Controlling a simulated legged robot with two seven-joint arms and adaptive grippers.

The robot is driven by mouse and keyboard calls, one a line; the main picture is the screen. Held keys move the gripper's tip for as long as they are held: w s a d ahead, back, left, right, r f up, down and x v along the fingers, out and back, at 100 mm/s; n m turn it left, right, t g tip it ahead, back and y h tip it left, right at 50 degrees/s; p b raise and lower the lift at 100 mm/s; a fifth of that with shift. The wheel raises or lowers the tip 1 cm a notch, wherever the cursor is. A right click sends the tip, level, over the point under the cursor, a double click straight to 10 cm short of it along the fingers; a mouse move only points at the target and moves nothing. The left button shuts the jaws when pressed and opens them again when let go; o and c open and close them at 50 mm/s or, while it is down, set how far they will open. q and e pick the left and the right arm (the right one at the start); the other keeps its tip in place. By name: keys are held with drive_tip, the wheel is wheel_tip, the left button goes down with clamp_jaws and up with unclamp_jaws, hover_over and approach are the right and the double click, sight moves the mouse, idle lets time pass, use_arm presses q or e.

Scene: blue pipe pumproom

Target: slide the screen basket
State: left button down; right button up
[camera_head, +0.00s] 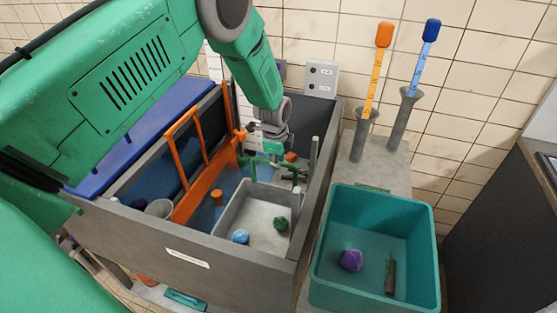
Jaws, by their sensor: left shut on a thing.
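The screen basket (229,211) is a light grey open box inside the dark grey tank (210,257), in its right part. A blue ball (240,236) and a green ball (281,223) lie on its floor. My left gripper (268,163) points down at the basket's far side and is shut on the green handle (253,170) there. The fingertips are small and partly hidden. My right gripper does not show.
An orange frame (186,205) stands in the tank left of the basket. A teal bin (332,283) with a purple piece (351,260) stands right of the tank. Orange (376,75) and blue (424,60) dipsticks stand upright in grey holders behind it.

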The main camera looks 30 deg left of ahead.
use_arm(q)
wheel_tip(320, 180, down, 7)
drive_tip(key=b, duration=0.3)
drive_tip(key=shift+f+b, duration=0.2)
drive_tip(key=shift+b, duration=0.1)
drive_tip(key=c, duration=1.5)
unclamp_jaws()
drive_tip(key=shift+c, duration=0.2)
drive_tip(key=shift+a, duration=0.1)
